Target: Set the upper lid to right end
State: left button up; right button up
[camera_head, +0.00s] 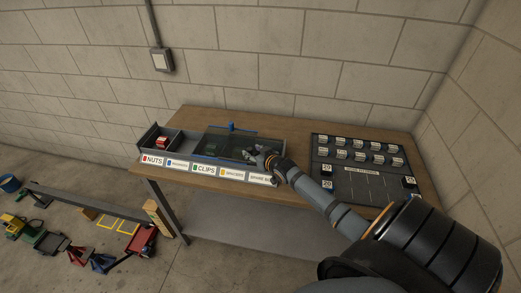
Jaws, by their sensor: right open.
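A long sorting tray (283,130) stands on the workbench, with labels reading NUTS, CLIPS and others along its front. A dark see-through lid (225,143) with a blue rear edge and a small blue upright part lies over the middle of the tray. A second lid cannot be made out clearly. The left end of the tray is uncovered and holds a small red item (162,142). My right gripper (249,154) is open over the tray, by the lid's right edge; contact cannot be told. My right arm hides part of the tray's right end. My left gripper is not in view.
A dark panel (350,187) with rows of small labelled parts lies on the workbench (190,181) right of the tray. A wall stands close behind. Several coloured stands and a red cart (141,240) are on the floor at left.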

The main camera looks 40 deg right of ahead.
jog(key=v, duration=0.9)
jog(key=shift+s, duration=0.4)
jog(key=shift+d+r, duration=0.1)
jog(key=shift+r, duration=0.05)
jog(key=s+a+f+n+g, duration=0.1)
jog(key=s+a+f+g, duration=0.1)
jog(key=s+a+g, duration=0.6)
jog(key=s+a+f+n+g, duration=0.1)
jog(key=s+a+f+g, duration=0.1)
jog(key=s+a, duration=0.75)
jog(key=s+d+f+g+b, duration=0.1)
jog(key=s+d+f, duration=0.1)
jog(key=f, duration=1.2)
jog(key=s+d+f+b, duration=0.2)
jog(key=d+f, duration=0.1)
jog(key=f, duration=1.1)
jog(key=s+d+f+g+b, duration=0.1)
jog(key=s+f, duration=1.8)
jog(key=f, duration=0.1)
jog(key=shift+s+m+b, duration=0.35)
jog(key=shift+m, duration=0.05)
